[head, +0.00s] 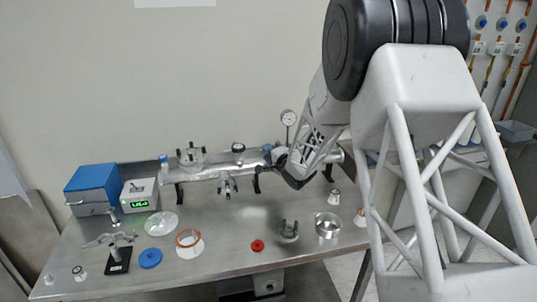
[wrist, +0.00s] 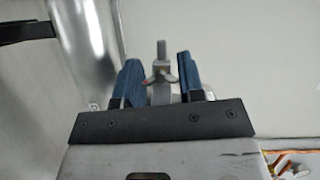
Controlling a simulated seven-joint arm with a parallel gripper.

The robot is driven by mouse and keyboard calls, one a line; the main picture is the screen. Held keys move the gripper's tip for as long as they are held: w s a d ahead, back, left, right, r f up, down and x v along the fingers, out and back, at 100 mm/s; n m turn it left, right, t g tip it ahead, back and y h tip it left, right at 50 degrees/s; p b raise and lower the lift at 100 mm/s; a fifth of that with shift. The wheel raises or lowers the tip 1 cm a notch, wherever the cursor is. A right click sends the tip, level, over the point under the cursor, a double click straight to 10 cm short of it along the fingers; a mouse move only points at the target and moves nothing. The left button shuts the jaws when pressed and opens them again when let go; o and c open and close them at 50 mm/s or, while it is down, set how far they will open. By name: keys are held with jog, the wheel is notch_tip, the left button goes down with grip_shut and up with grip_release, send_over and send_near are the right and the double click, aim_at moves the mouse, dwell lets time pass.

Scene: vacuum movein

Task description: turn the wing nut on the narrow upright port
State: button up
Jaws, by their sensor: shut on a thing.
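In the wrist view, my gripper (wrist: 158,66) has two blue-padded fingers on either side of a small metal wing nut (wrist: 161,76). It is shut on the wing nut, though the contact on each side is hard to see. A grey threaded stem or clamp bolt (wrist: 161,50) stands up through the nut. The narrow upright port itself is hidden in the wrist view. In the head view, my arm reaches down to the right part of the silver horizontal manifold (head: 215,174), near a round dial gauge (head: 288,118). My arm covers the fingers and the nut there.
The steel bench (head: 215,225) holds a blue ring (head: 151,258), an orange-rimmed flange (head: 189,249), a red ring (head: 257,245), a metal cup (head: 327,231) and a clamp (head: 288,237). A blue box (head: 92,186) stands at left. The wall is close behind the manifold.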

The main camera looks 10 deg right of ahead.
jog(key=o, duration=0.9)
jog(key=shift+o, duration=0.2)
jog(key=shift+s+d, duration=0.1)
jog(key=shift+s, duration=0.05)
jog(key=v, duration=0.7)
jog(key=shift+s, duration=0.2)
jog(key=shift+d, duration=0.1)
jog(key=shift+r, duration=0.1)
jog(key=c, duration=0.7)
jog(key=shift+n, duration=0.3)
jog(key=shift+c, duration=0.4)
jog(key=a+n+h, duration=0.1)
jog(key=n+h, duration=0.1)
jog(key=n, duration=0.2)
jog(key=s+a+n+t+h, duration=0.1)
jog(key=n+h, duration=0.1)
jog(key=n, duration=0.2)
jog(key=s+a+n+h, duration=0.1)
jog(key=n+h, duration=0.1)
jog(key=n, duration=0.3)
jog(key=shift+s+t+h, duration=0.15)
jog(key=shift+t+h, duration=0.15)
jog(key=shift+t, duration=0.1)
